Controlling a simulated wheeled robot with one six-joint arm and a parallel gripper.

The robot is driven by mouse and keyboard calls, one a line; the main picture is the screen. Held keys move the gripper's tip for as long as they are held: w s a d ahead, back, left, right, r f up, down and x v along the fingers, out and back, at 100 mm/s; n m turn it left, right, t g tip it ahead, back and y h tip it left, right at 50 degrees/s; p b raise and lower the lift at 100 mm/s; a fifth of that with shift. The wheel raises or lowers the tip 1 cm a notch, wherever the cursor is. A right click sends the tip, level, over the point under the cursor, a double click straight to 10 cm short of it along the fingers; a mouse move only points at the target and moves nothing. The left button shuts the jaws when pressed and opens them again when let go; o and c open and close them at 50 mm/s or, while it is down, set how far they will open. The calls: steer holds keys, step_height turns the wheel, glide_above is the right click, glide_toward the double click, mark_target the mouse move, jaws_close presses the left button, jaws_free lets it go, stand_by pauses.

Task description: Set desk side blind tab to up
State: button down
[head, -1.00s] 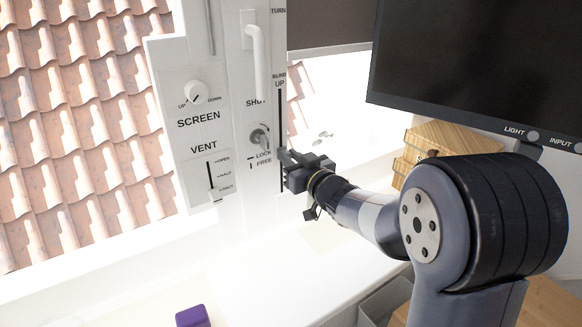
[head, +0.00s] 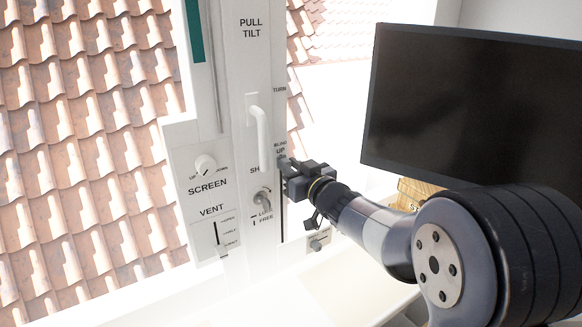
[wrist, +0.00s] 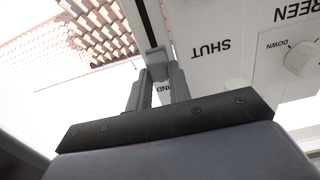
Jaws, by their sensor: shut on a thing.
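The blind tab (wrist: 157,56) is a small grey block on a dark vertical slot in the white window frame. In the wrist view it sits between the fingertips of my gripper (wrist: 160,72), which is shut on it. In the head view my gripper (head: 285,168) is at the upper end of the slot, beside the BLIND UP label (head: 280,149). The fingers mostly hide the tab there. The dark slot (head: 282,222) runs down below the gripper.
Left of the slot are a white handle (head: 258,138), a LOCK/FREE key knob (head: 263,198), a SCREEN dial (head: 205,165) and a VENT slider (head: 221,250). A dark monitor (head: 465,110) stands close on the right, above my arm.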

steer(key=shift+r, duration=0.35)
steer(key=c, duration=1.7)
jaws_free()
steer(key=o, duration=0.4)
steer(key=shift+f, duration=0.15)
steer(key=shift+d, duration=0.1)
steer(key=b+v, duration=0.1)
steer(key=v, duration=0.9)
steer(key=shift+s+d+b, duration=0.2)
steer(key=shift+s+b, duration=0.15)
steer(key=shift+b, duration=0.05)
